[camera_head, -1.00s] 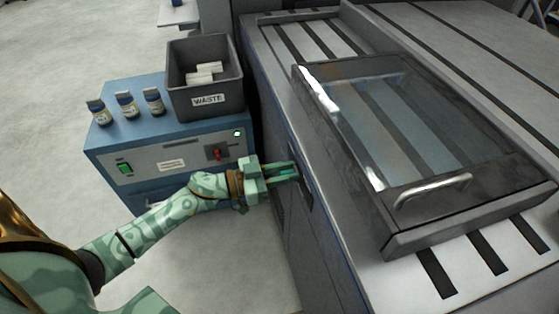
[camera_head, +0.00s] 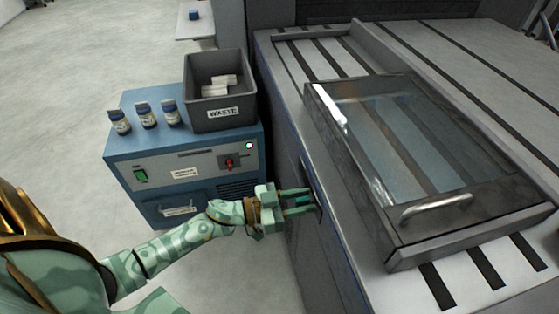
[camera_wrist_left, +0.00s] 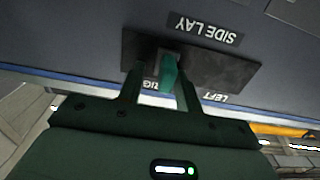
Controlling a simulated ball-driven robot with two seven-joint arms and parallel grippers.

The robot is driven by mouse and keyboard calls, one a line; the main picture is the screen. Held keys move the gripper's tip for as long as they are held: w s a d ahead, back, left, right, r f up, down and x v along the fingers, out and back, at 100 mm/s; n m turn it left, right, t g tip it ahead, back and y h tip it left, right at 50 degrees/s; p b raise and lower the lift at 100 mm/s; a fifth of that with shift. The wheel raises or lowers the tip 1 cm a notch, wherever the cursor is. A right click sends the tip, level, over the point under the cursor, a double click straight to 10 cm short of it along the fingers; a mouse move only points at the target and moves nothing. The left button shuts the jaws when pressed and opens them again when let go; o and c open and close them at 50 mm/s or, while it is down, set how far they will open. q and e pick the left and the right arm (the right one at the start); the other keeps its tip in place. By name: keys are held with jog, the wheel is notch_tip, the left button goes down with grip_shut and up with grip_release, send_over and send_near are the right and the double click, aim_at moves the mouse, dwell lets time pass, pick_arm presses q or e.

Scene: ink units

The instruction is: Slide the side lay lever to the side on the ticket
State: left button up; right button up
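The side lay lever (camera_wrist_left: 168,72) is a green tab on a dark plate (camera_wrist_left: 222,70) in the left wrist view. The plate's lettering is upside down: "SIDE LAY" in the middle, "LEFT" at the picture's right, and a partly hidden "RIGHT" beside the lever. My left gripper (camera_wrist_left: 160,88) has its fingers apart, one on each side of the lever; contact cannot be told. In the head view my left gripper (camera_head: 302,201) reaches the press's side face; the lever is hard to make out there. I cannot identify a readable ticket. My right gripper is not in view.
The grey press (camera_head: 350,262) carries a glass-lidded frame with a metal handle (camera_head: 436,207). A blue cabinet (camera_head: 130,158) left of it has a green switch, a red knob and a small white label. On top stand a waste bin (camera_head: 205,116) and three small bottles (camera_head: 146,115).

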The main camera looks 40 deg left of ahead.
pick_arm(q)
jog(key=p+v, duration=0.3)
jog(key=v, duration=1.3)
jog(key=shift+s, duration=0.2)
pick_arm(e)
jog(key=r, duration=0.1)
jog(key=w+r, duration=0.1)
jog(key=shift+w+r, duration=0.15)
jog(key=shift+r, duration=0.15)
